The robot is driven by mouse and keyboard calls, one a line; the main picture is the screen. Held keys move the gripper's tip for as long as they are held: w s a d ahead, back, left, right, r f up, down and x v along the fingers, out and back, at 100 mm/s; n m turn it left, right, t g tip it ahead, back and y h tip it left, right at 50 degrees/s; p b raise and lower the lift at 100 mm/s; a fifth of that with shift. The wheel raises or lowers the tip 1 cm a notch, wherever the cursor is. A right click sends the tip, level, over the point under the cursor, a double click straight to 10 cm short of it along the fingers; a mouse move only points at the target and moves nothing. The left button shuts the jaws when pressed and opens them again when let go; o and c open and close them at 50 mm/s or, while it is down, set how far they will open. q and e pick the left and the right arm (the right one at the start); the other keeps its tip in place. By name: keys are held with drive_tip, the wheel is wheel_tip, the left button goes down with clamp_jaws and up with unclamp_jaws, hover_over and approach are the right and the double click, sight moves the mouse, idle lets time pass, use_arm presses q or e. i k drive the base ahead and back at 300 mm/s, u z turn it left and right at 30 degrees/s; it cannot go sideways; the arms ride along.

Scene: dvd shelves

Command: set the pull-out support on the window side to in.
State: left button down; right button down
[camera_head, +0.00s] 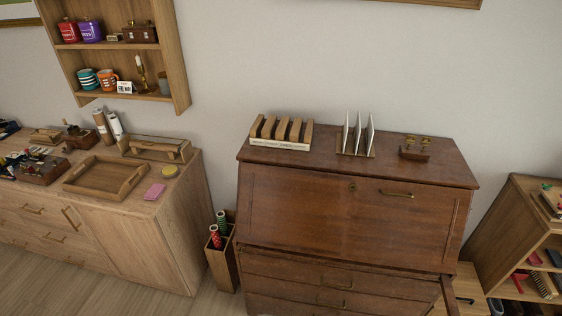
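The dark wooden writing desk (300,210) stands against the wall, its slanted front shut. At its right front corner a pull-out support (450,296) juts out toward me below the front. Its near end runs close to the bottom edge of the view. At the left front corner no support sticks out. No window shows, so I cannot tell from the picture which side is the window side. Neither of my grippers is in view.
A narrow bin (222,262) stands left of the desk, by the sideboard (150,238). A low shelf (488,232) is at right.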

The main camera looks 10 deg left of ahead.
sight(451, 306)
drive_tip(key=z, duration=1.45)
